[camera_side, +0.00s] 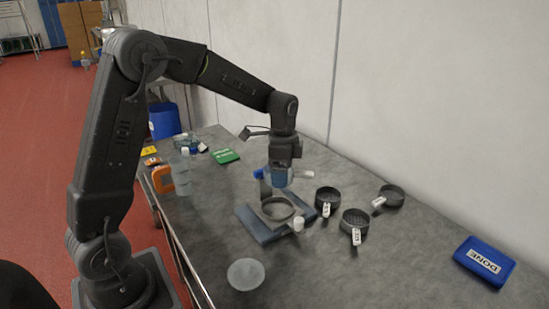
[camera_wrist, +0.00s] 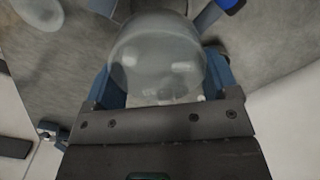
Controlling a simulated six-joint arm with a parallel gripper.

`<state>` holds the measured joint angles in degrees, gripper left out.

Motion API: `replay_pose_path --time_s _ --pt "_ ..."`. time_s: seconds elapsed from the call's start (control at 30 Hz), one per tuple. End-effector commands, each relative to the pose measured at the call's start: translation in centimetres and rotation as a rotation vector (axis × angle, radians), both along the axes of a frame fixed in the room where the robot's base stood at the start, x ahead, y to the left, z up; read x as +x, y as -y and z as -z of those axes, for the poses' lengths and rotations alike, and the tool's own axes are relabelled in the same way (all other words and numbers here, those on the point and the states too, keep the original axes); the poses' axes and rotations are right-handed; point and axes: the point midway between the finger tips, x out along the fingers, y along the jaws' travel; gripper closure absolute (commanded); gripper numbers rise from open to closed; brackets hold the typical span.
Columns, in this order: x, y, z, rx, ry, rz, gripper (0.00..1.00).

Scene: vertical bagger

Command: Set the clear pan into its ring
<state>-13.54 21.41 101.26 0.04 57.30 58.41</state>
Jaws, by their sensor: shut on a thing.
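The clear pan (camera_wrist: 155,50) fills the upper middle of the wrist view as a rounded, see-through vessel between two blue fingers. My gripper (camera_wrist: 165,80) is shut on it. In the side view my gripper (camera_side: 279,177) points down and holds the pan above the work table; the pan itself is hard to make out there. The dark ring (camera_side: 278,208) stands on a blue-grey base (camera_side: 258,228), below my gripper and apart from it.
Dark round pans with white tags (camera_side: 355,222) stand right of the ring. A small white-capped piece (camera_side: 299,224) stands by the base. A clear disc-like item (camera_side: 245,274) lies in front. A blue DONE tray (camera_side: 484,262) lies far right. An orange item (camera_side: 162,179) stands left.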

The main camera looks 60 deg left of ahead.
Motion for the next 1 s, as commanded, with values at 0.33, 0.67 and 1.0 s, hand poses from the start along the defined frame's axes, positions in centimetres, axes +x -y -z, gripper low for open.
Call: replay_pose_path --time_s 0.33,0.67,1.0 --pt "0.0 0.0 2.6 -0.001 -0.001 0.0 0.48" --pt "-0.1 0.0 6.2 0.0 -0.001 0.001 0.48" --pt "0.0 0.0 8.0 0.0 0.001 0.001 0.48"
